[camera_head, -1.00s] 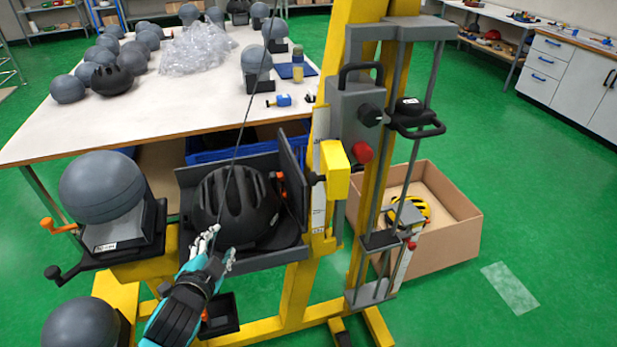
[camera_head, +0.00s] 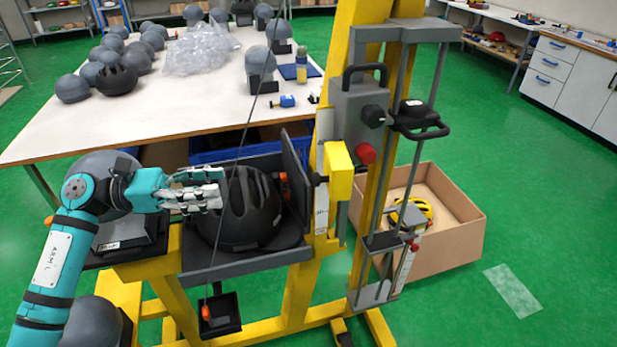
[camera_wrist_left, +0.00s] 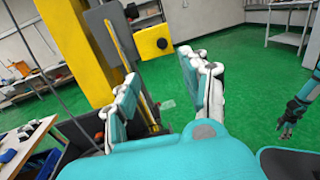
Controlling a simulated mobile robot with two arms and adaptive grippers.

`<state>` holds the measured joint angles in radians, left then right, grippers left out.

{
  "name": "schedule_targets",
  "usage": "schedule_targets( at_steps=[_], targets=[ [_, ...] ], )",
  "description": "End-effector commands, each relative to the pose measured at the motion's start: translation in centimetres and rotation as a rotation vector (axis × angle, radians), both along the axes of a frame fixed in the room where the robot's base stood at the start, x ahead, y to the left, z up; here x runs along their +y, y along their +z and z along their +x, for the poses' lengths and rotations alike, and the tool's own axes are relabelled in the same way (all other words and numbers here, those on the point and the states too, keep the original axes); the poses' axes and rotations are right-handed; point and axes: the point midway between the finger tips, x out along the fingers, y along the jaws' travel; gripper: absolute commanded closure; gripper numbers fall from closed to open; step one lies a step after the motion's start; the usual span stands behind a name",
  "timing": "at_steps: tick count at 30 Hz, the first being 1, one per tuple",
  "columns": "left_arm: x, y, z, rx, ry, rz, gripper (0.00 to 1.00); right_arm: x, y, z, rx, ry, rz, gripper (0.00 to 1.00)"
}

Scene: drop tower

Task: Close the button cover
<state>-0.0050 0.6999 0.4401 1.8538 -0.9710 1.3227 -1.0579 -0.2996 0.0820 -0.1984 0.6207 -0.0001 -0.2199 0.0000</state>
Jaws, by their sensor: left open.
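My left gripper (camera_head: 218,190) is open and empty, with its white-and-teal fingers pointing right, in front of the left part of a black helmet (camera_head: 250,210). Its fingers also show in the left wrist view (camera_wrist_left: 165,90), spread apart. A grey control box (camera_head: 352,115) on the yellow post has a black knob (camera_head: 374,116) and a red button (camera_head: 365,154), to the right of the gripper and apart from it. A small black box (camera_head: 222,314) with an orange part hangs low below the helmet tray. I cannot tell which part is the button cover. My right gripper (camera_wrist_left: 286,132) shows small in the left wrist view.
The helmet sits in a grey tray (camera_head: 245,262) with an upright side plate. A thin cable crosses in front of the helmet. A cardboard box (camera_head: 440,245) with a yellow helmet stands right of the tower. A table (camera_head: 120,120) behind holds several grey headforms.

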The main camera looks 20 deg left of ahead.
Motion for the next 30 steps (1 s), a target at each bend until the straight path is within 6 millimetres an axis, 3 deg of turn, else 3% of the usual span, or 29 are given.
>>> schedule_targets(
  at_steps=[5, 21, 30],
  targets=[
    [-1.2, 0.1, 0.4, -0.004, -0.011, 0.014, 0.54, 0.0, 0.8, 0.0, 0.000, 0.000, 0.000, 0.49],
    [-11.7, 0.5, 5.0, -0.004, -0.012, 0.007, 0.54, 0.2, 5.3, -0.1, 0.002, 0.001, 0.003, 0.49],
    [-15.3, 0.1, 6.7, -0.002, -0.009, 0.010, 0.54, 0.4, 6.7, -0.1, 0.001, 0.001, 0.005, 0.49]
  ],
)
